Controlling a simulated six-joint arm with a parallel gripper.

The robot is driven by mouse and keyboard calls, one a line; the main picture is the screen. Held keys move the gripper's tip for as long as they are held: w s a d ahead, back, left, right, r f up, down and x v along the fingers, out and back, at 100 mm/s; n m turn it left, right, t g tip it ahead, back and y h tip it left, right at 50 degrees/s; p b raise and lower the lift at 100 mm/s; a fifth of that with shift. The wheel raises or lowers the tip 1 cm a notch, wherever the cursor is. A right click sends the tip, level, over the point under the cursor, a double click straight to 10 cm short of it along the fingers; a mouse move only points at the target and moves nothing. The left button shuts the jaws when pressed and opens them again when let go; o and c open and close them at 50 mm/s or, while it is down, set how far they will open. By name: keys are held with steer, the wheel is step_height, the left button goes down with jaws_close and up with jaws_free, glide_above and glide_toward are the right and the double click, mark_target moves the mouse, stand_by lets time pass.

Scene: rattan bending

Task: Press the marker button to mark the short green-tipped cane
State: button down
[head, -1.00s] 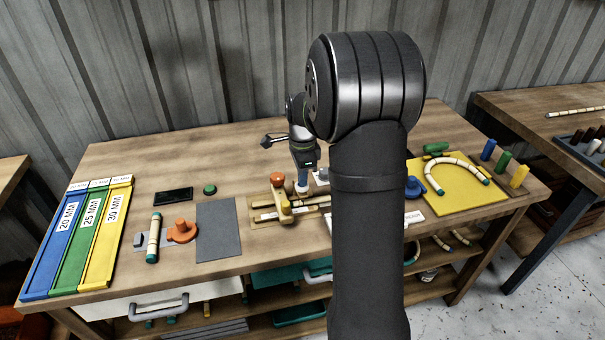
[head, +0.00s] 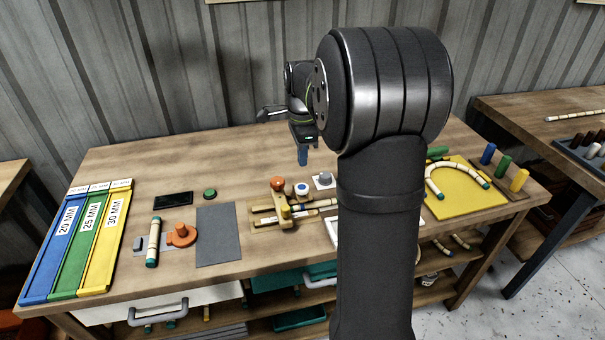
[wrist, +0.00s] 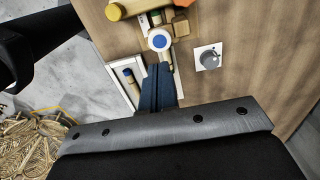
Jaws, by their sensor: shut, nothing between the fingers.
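The marker button (head: 302,189), a white ring with a blue top, stands at the wooden jig (head: 262,222) mid-table. It also shows in the wrist view (wrist: 159,40). A short cane with green tips (head: 153,242) lies on the left by the orange clamp (head: 181,235). My gripper (head: 303,164) is shut and empty, above the table behind the button. In the wrist view its blue fingers (wrist: 158,70) point towards the button, apart from it in the head view.
A grey knob on a white plate (head: 324,180) is right of the button. A yellow board with a bent cane (head: 465,205) is at the right. Coloured length trays (head: 62,240) are at the left. A grey mat (head: 218,236) lies left of the jig. My arm hides part of the table.

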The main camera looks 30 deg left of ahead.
steer(key=shift+r, duration=2.3)
stand_by(0.6)
